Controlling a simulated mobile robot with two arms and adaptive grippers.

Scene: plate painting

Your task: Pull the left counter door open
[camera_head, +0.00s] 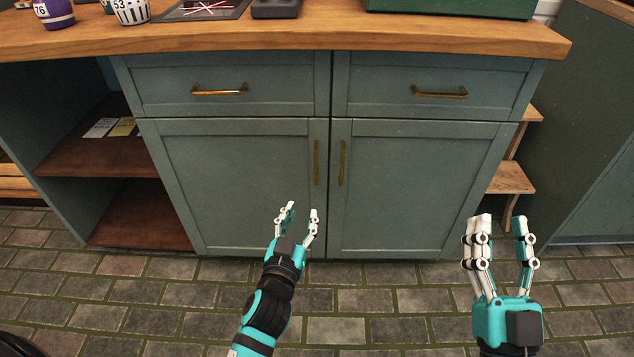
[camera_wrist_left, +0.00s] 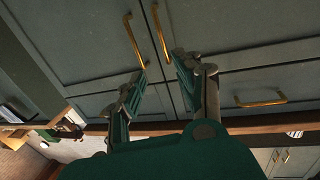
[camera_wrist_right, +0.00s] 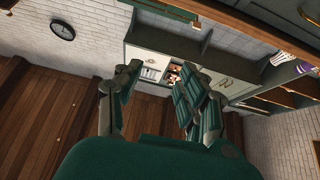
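The left counter door (camera_head: 235,180) is a closed blue-green panel with a vertical brass handle (camera_head: 317,162) near its right edge. The handle also shows in the left wrist view (camera_wrist_left: 134,41). My left gripper (camera_head: 301,212) is open and empty in front of this door, below the handle in the head view and apart from it. In the left wrist view, its fingers (camera_wrist_left: 158,82) point toward the two door handles. My right gripper (camera_head: 501,226) is open and empty at the right, before the lower right end of the counter. It also shows open in the right wrist view (camera_wrist_right: 152,90).
The right counter door (camera_head: 415,185) is closed, with its brass handle (camera_head: 342,163) close beside the left one. Two closed drawers (camera_head: 220,75) sit above. Open shelves (camera_head: 105,155) are at the left, wooden steps (camera_head: 510,178) at the right. The brick floor (camera_head: 380,325) in front is clear.

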